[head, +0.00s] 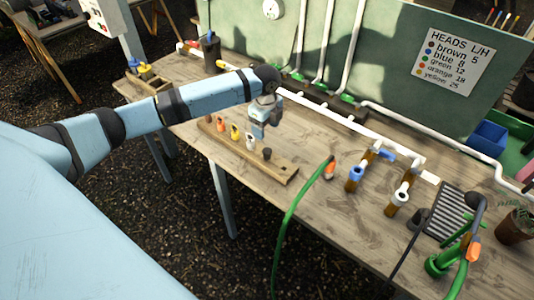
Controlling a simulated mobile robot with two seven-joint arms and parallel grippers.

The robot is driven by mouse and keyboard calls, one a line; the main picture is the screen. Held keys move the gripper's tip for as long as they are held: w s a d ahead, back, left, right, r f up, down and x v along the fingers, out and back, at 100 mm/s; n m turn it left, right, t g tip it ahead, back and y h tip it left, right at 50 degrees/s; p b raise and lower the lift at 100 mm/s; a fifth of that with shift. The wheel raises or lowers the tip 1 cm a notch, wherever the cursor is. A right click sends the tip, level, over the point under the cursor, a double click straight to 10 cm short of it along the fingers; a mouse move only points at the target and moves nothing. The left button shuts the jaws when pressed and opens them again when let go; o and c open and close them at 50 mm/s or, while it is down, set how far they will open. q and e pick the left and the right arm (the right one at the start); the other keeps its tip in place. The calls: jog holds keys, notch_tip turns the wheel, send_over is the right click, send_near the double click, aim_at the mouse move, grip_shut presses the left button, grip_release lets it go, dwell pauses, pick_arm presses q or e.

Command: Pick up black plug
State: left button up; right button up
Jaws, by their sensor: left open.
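The black plug (267,153) stands at the right end of a row of plugs on a wooden strip (283,172) near the table's front edge. My left gripper (257,135) hangs jaws-down just above and slightly left of the black plug, beside the white plug (250,143). It is open, and nothing shows between its fingers. I cannot tell the exact gap between its tips and the plugs. My right gripper is not in view.
An orange plug (220,125) and a yellow plug (235,132) share the strip. White pipes (345,122) run behind it. The tabletop between is partly clear.

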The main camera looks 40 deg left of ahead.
pick_arm(q)
send_over(267, 150)
jog(key=f, duration=0.5)
jog(key=shift+w+a, duration=0.15)
jog(key=shift+a, duration=0.1)
jog(key=f, duration=0.1)
jog(key=f+p, duration=0.1)
jog(key=f, duration=0.3)
jog(key=shift+s+d+p, duration=0.25)
jog(key=shift+d+p, duration=0.05)
jog(key=shift+f, duration=0.25)
jog(key=c, duration=1)
